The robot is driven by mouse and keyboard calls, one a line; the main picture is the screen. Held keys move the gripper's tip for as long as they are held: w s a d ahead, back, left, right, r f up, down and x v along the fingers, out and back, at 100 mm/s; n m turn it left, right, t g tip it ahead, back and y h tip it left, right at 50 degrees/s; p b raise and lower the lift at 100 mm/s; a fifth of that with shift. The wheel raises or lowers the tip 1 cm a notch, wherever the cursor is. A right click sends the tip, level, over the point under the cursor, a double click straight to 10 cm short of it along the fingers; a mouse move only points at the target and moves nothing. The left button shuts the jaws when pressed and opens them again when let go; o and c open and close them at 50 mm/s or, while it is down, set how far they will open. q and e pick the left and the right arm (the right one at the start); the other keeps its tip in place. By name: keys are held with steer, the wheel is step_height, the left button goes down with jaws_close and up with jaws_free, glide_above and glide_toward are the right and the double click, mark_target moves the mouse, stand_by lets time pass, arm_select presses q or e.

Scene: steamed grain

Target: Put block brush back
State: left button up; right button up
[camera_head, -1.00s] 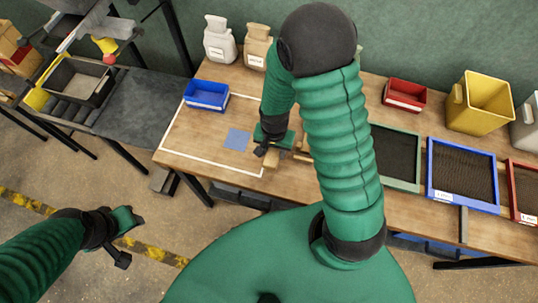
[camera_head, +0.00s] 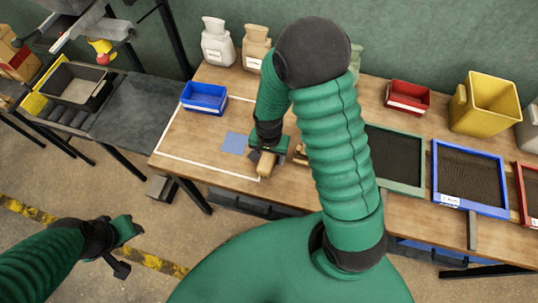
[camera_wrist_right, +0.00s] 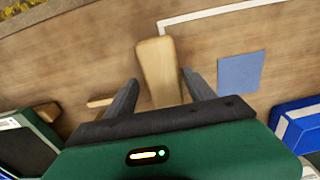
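The block brush appears as a light wooden block (camera_head: 266,168) near the table's front edge, beside the right end of the white outline. In the right wrist view the wooden block (camera_wrist_right: 158,68) lies between my right gripper's two spread fingers (camera_wrist_right: 160,92), with gaps on both sides. Its near end is hidden by the gripper body. In the head view my right gripper (camera_head: 262,155) is just above the block. Any bristles are hidden. My left gripper (camera_head: 122,248) is open and empty, off the table at lower left.
A blue square (camera_head: 235,142) lies inside the white outline (camera_head: 205,172), with a blue bin (camera_head: 204,97) behind it. A thin wooden stick (camera_wrist_right: 100,102) lies beside the right gripper. Framed sieves (camera_head: 470,175), a red bin (camera_head: 407,97) and a yellow bin (camera_head: 484,103) stand to the right.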

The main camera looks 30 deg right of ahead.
mark_target(268, 157)
steer(key=shift+a+r, duration=0.1)
step_height(268, 157, up, 12)
steer(key=p, duration=0.1)
steer(key=s+a+r+n+t, duration=0.1)
steer(key=s+a+n, duration=0.3)
steer(key=n, duration=0.5)
steer(key=shift+a+r+n+t, duration=0.25)
steer(key=shift+n+t, duration=0.15)
steer(key=shift+t, duration=0.3)
steer(key=shift+s, duration=0.15)
